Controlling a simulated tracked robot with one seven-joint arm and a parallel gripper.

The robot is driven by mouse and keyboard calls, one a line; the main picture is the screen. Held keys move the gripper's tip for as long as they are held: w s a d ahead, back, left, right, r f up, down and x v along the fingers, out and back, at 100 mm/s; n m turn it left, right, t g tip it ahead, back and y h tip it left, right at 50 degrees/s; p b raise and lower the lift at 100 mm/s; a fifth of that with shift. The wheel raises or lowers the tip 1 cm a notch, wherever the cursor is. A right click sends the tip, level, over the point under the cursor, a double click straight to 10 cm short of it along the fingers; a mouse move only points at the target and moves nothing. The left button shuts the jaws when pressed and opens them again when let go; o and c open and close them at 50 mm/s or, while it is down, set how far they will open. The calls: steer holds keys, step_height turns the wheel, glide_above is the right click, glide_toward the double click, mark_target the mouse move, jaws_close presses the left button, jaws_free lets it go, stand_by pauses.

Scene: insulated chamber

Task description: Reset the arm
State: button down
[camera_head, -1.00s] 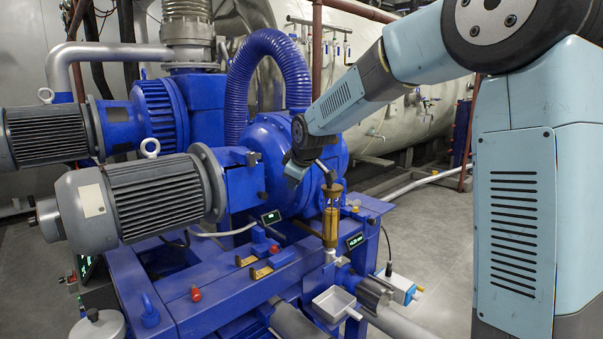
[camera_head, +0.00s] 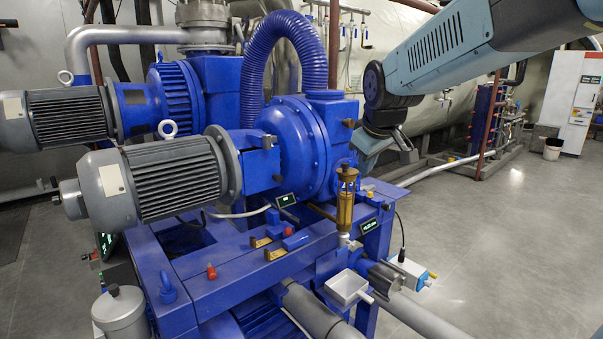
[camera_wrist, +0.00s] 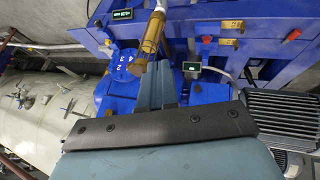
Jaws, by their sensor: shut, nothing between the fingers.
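My gripper (camera_head: 364,165) is at the end of my pale blue arm, beside the blue pump housing (camera_head: 292,145). It appears just behind and to the right of the brass cylinder (camera_head: 346,205) with a glass section. In the wrist view my gripper (camera_wrist: 164,68) has its two grey fingers together with nothing between them. The brass cylinder (camera_wrist: 150,42) shows just beyond the fingertips there. I cannot tell the exact gap between them.
A blue machine frame with grey motors (camera_head: 160,180) fills the left and middle. A small white tray (camera_head: 347,287) and a light blue box (camera_head: 408,272) sit at its front right. Open floor (camera_head: 510,235) lies to the right. A large pale tank (camera_head: 430,95) stands behind.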

steer(key=s+d+f+m, duration=0.1)
steer(key=s+d+m, duration=0.1)
steer(key=s, duration=0.5)
steer(key=s+d+f+m, duration=0.2)
steer(key=s+d+m, duration=0.1)
steer(key=s, duration=0.4)
steer(key=s+d+f+m+g, duration=0.1)
steer(key=s+d+m, duration=0.1)
steer(key=s+d, duration=0.2)
steer(key=s, duration=0.3)
steer(key=shift+s+f+m, duration=0.2)
steer(key=shift+s+m, duration=0.1)
steer(key=shift+s, duration=0.05)
